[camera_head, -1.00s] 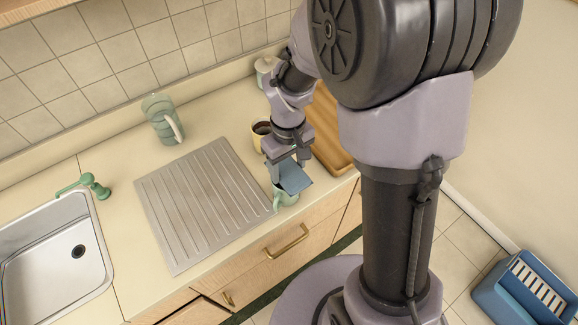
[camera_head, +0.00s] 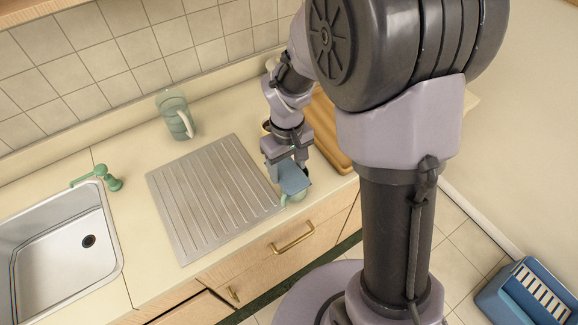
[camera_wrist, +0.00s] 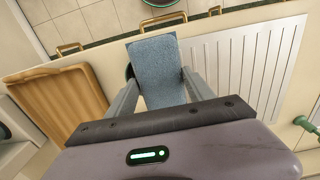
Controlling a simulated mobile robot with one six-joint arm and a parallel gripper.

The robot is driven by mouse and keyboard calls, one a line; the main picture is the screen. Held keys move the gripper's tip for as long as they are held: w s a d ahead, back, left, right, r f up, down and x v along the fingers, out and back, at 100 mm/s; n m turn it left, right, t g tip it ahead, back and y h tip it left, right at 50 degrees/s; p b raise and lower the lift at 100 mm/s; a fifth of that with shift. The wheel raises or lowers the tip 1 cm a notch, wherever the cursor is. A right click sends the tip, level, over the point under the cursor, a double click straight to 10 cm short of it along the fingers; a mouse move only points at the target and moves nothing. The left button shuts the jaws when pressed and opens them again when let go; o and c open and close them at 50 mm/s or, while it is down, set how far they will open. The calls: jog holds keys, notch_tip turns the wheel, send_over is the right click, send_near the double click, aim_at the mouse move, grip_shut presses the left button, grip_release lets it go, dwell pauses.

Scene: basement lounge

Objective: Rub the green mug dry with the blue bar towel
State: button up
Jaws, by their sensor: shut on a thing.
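The green mug (camera_head: 293,199) stands at the front edge of the counter, at the right front corner of the ribbed drainboard. Its upper part is hidden under the blue bar towel (camera_head: 294,179). The towel hangs from my gripper (camera_head: 288,165), which is shut on it above the mug. I cannot tell whether the cloth touches the mug.
The metal drainboard (camera_head: 208,195) lies left of the mug, with the sink (camera_head: 60,235) and green tap (camera_head: 112,183) beyond. A ribbed green pitcher (camera_head: 174,113) stands behind it. A wooden tray (camera_head: 330,135) lies to the right. A blue bin (camera_head: 525,290) is on the floor.

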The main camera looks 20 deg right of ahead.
jog(key=shift+d+r+p, duration=0.2)
jog(key=shift+r+p, duration=0.35)
jog(key=shift+r, duration=0.65)
jog(key=shift+r+p, duration=2.25)
jog(key=shift+r, duration=0.5)
